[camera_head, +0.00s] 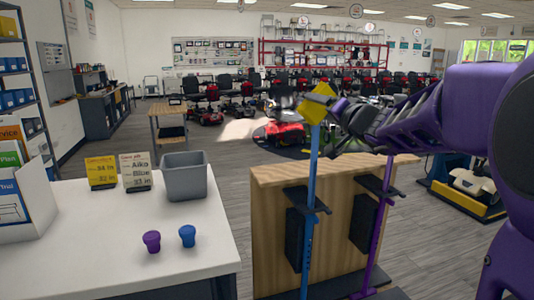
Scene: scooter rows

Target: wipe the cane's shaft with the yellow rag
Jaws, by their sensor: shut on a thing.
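A blue cane (311,185) stands upright in a holder on the front of a wooden stand. A purple cane (381,210) stands upright to its right. My gripper (334,108) is shut on the yellow rag (317,102), at the upper end of the blue cane. The rag overlaps the top of the blue shaft in the picture and hides the end there. I cannot tell whether it touches the shaft. My purple arm comes in from the right. A card (136,171) on the white counter reads "Aiko", "Blue" and what looks like "33 in".
The wooden stand (275,195) has dark clips and pads. The white counter (75,245) at left holds a grey bin (184,176), a yellow card (101,172), a purple cup-like piece (152,241) and a blue one (187,236). Scooters line the back; grey floor lies between.

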